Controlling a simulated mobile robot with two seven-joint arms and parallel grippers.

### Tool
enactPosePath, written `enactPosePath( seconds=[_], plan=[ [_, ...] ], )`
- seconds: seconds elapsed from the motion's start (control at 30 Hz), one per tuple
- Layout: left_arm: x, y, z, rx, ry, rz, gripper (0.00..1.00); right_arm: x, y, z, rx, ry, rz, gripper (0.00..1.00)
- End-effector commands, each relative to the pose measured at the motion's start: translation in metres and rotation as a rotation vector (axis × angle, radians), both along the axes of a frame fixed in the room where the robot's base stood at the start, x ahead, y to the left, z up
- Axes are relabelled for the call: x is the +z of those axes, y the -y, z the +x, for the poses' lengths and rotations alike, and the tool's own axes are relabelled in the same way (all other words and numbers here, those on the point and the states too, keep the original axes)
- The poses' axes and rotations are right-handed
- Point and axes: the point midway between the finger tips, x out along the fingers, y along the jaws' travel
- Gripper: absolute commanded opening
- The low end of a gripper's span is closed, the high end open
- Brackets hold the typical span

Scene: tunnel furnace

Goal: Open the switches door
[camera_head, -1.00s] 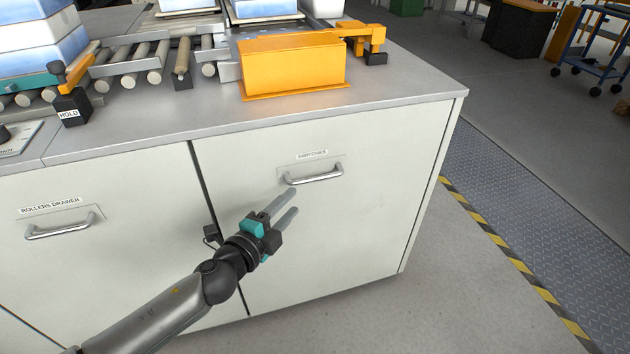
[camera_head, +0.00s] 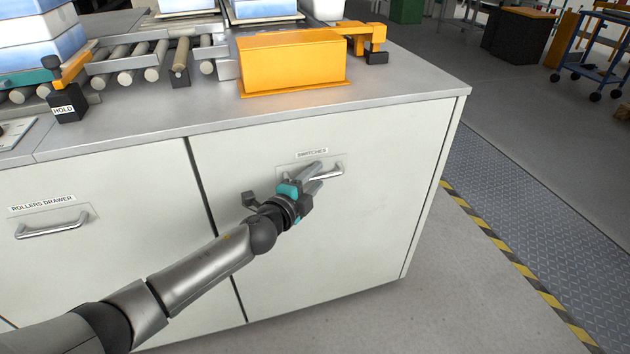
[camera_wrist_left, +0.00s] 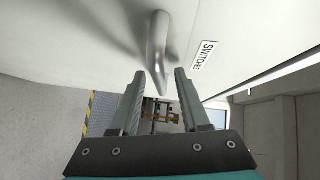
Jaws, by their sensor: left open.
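The switches door (camera_head: 350,225) is a pale cabinet front with a "SWITCHES" label (camera_head: 311,153), and it is shut. Its silver bar handle (camera_head: 331,173) sits just below the label, partly hidden by my left gripper. My left gripper (camera_head: 318,177) is open at the handle. In the left wrist view the gripper (camera_wrist_left: 156,98) has its two fingers apart, with the lower end of the handle (camera_wrist_left: 159,50) reaching in between the fingertips. I cannot tell whether a finger touches it. My right gripper does not show.
The rollers drawer with its handle (camera_head: 52,226) is to the left, shut. On the worktop (camera_head: 400,90) stand an orange box (camera_head: 292,62), a roller conveyor (camera_head: 153,62) and a black HOLD block (camera_head: 66,105). Floor to the right of the cabinet is clear.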

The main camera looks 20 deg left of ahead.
Motion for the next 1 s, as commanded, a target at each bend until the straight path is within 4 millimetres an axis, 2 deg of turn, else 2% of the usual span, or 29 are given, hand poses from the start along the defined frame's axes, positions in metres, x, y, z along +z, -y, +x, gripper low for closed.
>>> enactPosePath(
  seconds=[0.37,0.77,1.0],
  plan=[
    [-0.0004,0.0007,0.0033,0.000,0.000,-0.001,0.45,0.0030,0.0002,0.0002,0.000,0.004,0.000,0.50],
    [-0.0003,0.0005,0.0030,0.001,0.000,-0.001,0.00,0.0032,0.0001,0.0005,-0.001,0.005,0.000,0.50],
    [-0.0004,0.0004,0.0031,0.001,0.000,0.000,0.00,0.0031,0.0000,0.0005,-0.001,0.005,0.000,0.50]
  ],
)
